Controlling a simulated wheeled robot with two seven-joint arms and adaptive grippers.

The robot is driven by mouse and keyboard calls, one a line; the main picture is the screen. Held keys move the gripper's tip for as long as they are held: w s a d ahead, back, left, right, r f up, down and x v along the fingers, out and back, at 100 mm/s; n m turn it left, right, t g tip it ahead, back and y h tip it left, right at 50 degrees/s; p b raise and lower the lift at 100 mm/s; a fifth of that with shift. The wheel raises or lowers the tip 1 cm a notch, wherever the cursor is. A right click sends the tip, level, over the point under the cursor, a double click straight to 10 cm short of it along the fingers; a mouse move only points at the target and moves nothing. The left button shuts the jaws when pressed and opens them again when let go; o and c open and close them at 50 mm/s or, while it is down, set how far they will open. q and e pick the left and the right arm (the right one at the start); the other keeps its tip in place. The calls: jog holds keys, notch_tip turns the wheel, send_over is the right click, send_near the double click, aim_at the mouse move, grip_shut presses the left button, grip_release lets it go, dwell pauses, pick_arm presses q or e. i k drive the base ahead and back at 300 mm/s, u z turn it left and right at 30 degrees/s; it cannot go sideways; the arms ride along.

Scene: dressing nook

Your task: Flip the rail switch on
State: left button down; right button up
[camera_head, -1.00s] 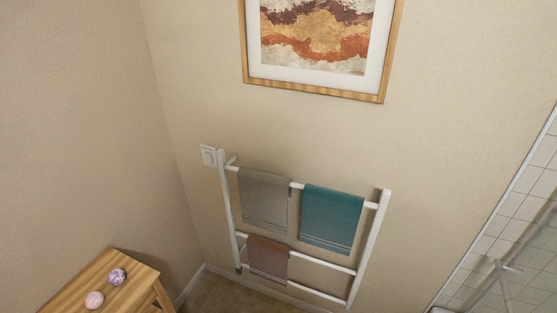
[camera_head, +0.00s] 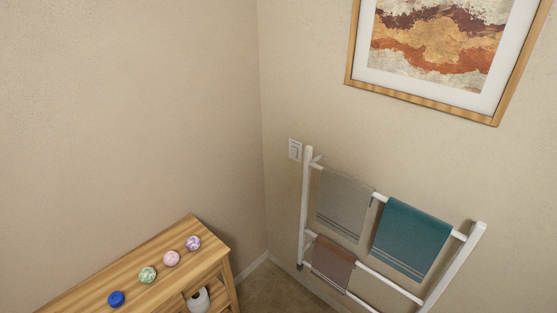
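The rail switch (camera_head: 295,150) is a small white wall plate with a rocker, on the back wall just left of the top of the towel rail. Whether it is on or off is too small to tell. The white towel rail (camera_head: 305,205) stands against that wall. A grey towel (camera_head: 342,207) and a teal towel (camera_head: 411,239) hang on its top bar, and a brown towel (camera_head: 332,263) hangs on a lower bar. Neither of my grippers is in view.
A wooden stand (camera_head: 140,272) is at the lower left, with a blue ball (camera_head: 116,299), a green ball (camera_head: 148,274), a pink ball (camera_head: 172,258) and a purple ball (camera_head: 193,243) on top. A white roll (camera_head: 198,301) sits below. A framed picture (camera_head: 436,50) hangs above the rail. Some floor (camera_head: 285,289) shows between.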

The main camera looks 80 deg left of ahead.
aim_at(294, 154)
jog(key=z, duration=0.05)
jog(key=k, duration=1.3)
jog(key=u, duration=1.6)
jog(key=i, duration=0.5)
